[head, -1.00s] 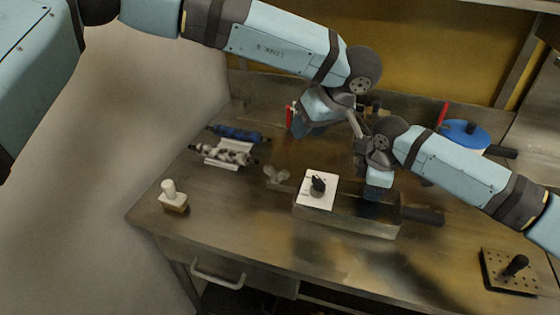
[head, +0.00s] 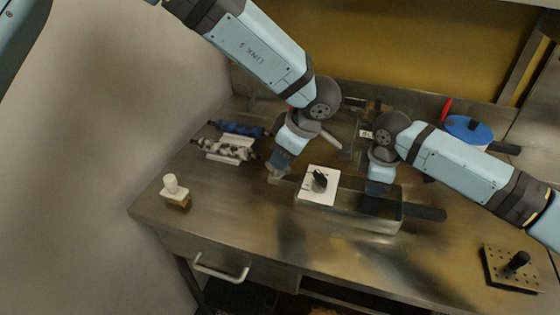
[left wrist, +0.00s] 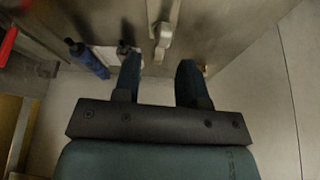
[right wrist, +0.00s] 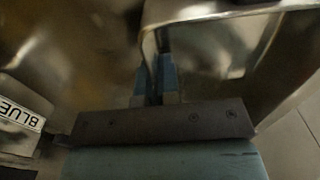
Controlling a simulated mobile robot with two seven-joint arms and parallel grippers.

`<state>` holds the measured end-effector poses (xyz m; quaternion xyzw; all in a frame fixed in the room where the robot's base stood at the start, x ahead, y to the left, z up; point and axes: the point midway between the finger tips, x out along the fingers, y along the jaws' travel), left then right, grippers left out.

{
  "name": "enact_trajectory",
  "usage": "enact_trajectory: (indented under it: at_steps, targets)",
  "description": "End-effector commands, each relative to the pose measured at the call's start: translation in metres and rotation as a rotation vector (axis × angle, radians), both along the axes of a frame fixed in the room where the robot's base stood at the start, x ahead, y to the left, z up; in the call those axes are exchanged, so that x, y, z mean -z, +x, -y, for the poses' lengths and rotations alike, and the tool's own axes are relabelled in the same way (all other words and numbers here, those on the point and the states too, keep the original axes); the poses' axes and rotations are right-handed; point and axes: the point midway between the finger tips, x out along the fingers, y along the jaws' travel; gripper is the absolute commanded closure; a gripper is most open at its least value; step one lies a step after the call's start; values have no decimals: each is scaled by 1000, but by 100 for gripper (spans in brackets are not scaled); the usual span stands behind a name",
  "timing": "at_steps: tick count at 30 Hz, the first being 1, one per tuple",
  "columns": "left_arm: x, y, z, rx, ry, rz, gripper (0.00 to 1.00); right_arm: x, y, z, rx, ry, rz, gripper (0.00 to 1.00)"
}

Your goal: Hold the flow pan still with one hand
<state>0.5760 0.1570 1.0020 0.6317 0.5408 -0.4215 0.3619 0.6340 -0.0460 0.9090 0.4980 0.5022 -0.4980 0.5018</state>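The flow pan appears to be the long metal tray (head: 350,216) in the middle of the table, with a black bar at its right end. My right gripper (head: 375,203) reaches down at its right part. In the right wrist view my right gripper's fingers (right wrist: 157,75) are close together, with the pan's rim (right wrist: 150,38) running down between them. My left gripper (head: 279,172) is low over the table, left of the pan and apart from it. In the left wrist view its fingers (left wrist: 160,80) are spread and empty, with a pale item (left wrist: 163,40) beyond them.
A white plate with a black knob (head: 319,180) lies at the pan's left end. A blue roller (head: 238,129) and a mottled roller (head: 229,149) lie at the back left. A white-knobbed block (head: 174,190) stands front left, a perforated plate (head: 511,268) front right, a blue-lidded pot (head: 468,130) back right.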

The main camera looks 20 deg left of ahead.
Motion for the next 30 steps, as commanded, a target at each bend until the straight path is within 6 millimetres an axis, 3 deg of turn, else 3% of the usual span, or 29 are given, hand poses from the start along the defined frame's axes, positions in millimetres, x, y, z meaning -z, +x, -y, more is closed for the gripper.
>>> enact_trajectory:
  at_steps: [6, 17, 22, 30]
  targets:
    - [24, 1, -9, 0, 0, -1, 62, 0, 0, 0, 0, 0, 0, 100]
    - [28, 2, -12, 0, -1, 1, 62, 0, 0, 0, 1, 0, 0, 100]
    - [28, 2, -11, 0, 0, 1, 98, 0, 0, 0, 1, 0, 0, 100]
    - [29, 3, -11, -46, -3, -1, 100, 0, 0, 0, 0, 0, 0, 100]
